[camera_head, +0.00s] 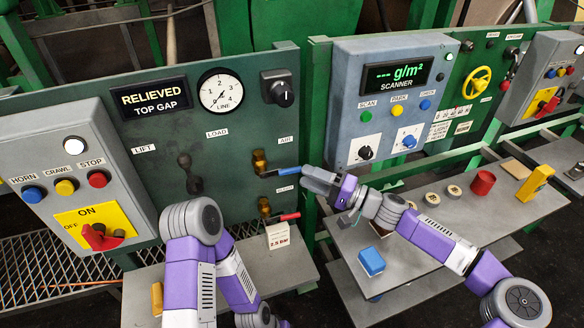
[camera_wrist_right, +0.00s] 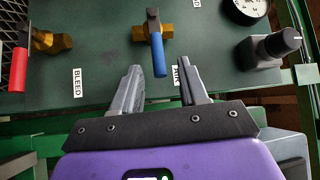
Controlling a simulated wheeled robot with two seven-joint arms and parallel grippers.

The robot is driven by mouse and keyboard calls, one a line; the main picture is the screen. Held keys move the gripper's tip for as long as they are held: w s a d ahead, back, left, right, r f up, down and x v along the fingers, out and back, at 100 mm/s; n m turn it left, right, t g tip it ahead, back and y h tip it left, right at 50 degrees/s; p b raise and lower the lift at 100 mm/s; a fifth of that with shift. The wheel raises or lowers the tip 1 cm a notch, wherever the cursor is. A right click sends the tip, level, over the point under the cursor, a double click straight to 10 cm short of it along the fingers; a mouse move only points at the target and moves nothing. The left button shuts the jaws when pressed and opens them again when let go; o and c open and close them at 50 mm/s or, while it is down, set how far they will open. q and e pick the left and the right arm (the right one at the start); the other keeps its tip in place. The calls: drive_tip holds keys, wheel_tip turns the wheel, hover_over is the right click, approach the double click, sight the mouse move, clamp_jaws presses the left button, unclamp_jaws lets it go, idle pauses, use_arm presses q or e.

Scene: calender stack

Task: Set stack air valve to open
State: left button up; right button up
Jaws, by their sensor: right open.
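The stack air valve has a brass body (camera_head: 259,162) and a blue lever (camera_head: 280,172), on the green panel beside the AIR label (camera_head: 286,140). In the head view the lever points right from the body. My right gripper (camera_head: 306,178) is at the lever's free end, coming from the right. In the right wrist view the blue lever (camera_wrist_right: 157,55) reaches toward the space between the two open fingers (camera_wrist_right: 160,80), nearer the left finger. I cannot tell whether they touch. My left arm (camera_head: 195,255) shows at the bottom, but its gripper is out of sight.
The red-handled bleed valve (camera_head: 289,216) sits just below, left of the air valve in the wrist view. A black selector knob (camera_head: 280,90) is above. The grey scanner box (camera_head: 392,100) stands right of the gripper. A shelf (camera_head: 440,235) with small objects lies below my right arm.

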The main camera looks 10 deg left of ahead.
sight(290, 169)
drive_tip(key=x, duration=0.6)
drive_tip(key=shift+s+f, duration=0.1)
drive_tip(key=shift+s, duration=0.05)
clamp_jaws()
